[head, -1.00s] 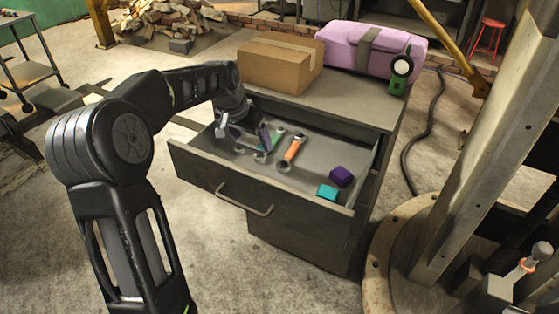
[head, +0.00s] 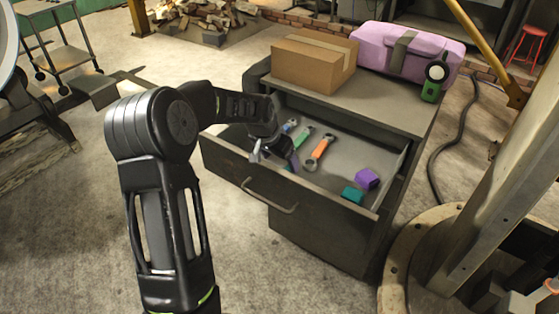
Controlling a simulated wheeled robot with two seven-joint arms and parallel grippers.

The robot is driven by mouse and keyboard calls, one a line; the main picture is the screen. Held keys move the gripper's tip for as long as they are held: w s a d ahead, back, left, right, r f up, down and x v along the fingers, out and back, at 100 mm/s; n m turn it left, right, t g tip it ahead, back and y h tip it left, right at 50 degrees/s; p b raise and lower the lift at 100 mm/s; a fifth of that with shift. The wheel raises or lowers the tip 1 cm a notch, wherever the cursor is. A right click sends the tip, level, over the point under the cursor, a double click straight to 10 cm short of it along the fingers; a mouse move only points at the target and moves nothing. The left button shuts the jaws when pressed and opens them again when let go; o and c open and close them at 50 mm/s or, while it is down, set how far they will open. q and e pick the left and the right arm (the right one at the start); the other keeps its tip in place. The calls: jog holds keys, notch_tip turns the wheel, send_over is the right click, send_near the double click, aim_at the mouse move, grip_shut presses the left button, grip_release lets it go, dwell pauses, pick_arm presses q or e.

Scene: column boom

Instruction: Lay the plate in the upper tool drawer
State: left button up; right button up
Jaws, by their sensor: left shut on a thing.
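The upper tool drawer (head: 345,184) stands pulled out of the grey cabinet. My left gripper (head: 274,150) is low at the drawer's left front, pointing down. It is shut on what looks like a purple-handled wrench (head: 254,152). The pale metal end shows left of the gripper and a purple part right of it; the middle is hidden. A blue wrench (head: 289,126), a green wrench (head: 303,138) and an orange wrench (head: 320,148) lie in the drawer. I cannot make out the plate. My right gripper is not in view.
A purple block (head: 367,179) and a teal block (head: 352,194) lie in the drawer's front right. The drawer's back right floor is clear.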

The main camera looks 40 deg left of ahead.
pick_arm(q)
jog(key=shift+f, duration=0.35)
jog(key=shift+f, duration=0.1)
jog(key=o, duration=2)
jog(key=shift+f, duration=0.1)
jog(key=shift+c, duration=0.2)
jog(key=shift+s+r, duration=0.15)
jog(key=shift+r, duration=0.45)
jog(key=v, duration=1.1)
jog(key=shift+b, duration=0.4)
jog(key=shift+s, duration=0.1)
